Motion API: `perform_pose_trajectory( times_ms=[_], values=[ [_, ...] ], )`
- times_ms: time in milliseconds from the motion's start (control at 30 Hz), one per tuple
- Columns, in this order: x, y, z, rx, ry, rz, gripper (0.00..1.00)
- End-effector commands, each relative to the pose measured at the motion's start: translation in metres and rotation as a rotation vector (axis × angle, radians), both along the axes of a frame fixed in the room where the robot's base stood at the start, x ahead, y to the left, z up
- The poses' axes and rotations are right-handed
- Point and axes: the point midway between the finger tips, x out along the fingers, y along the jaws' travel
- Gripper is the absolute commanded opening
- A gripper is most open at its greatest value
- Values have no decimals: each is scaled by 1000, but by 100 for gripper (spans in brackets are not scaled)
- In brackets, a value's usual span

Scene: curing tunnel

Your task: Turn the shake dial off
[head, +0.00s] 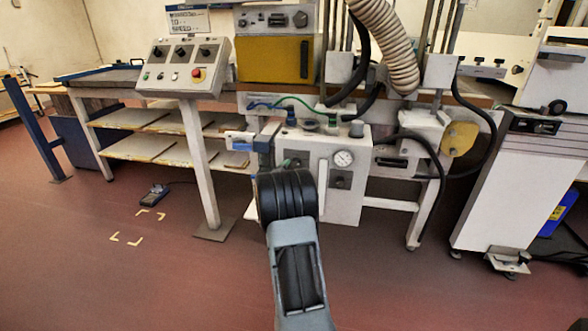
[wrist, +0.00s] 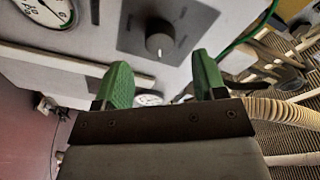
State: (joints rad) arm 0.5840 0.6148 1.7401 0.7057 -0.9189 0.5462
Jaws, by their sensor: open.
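A round dark knob (wrist: 159,45) on a dark square plate shows in the wrist view, on a pale panel. A short pale line on the knob points down in that picture. I cannot read which dial is the shake dial. My gripper (wrist: 162,63) has two green fingers set wide apart, with nothing between them. The knob appears just beyond the gap between the fingertips, and I see no contact. In the head view my arm hides most of the gripper. The white cabinet (head: 349,207) there carries a dark-plated knob (head: 341,180) below a round gauge (head: 343,158).
A sloped control box (head: 158,79) on a post has three dials and a red button (head: 196,73). A yellow-fronted unit (head: 262,60) stands above the cabinet. A ribbed hose (head: 387,40) and black cables hang at the right. The red floor at left is mostly clear around a foot pedal (head: 154,196).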

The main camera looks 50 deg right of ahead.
Motion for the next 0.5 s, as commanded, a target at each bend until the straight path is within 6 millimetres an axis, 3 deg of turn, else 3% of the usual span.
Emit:
perform_pose_trajectory(
  times_ms=[200, 500],
  values=[
    [13, -28, -1, 0, 0, 0, 64],
    [20, -42, 0, -1, 1, 1, 64]
  ],
)
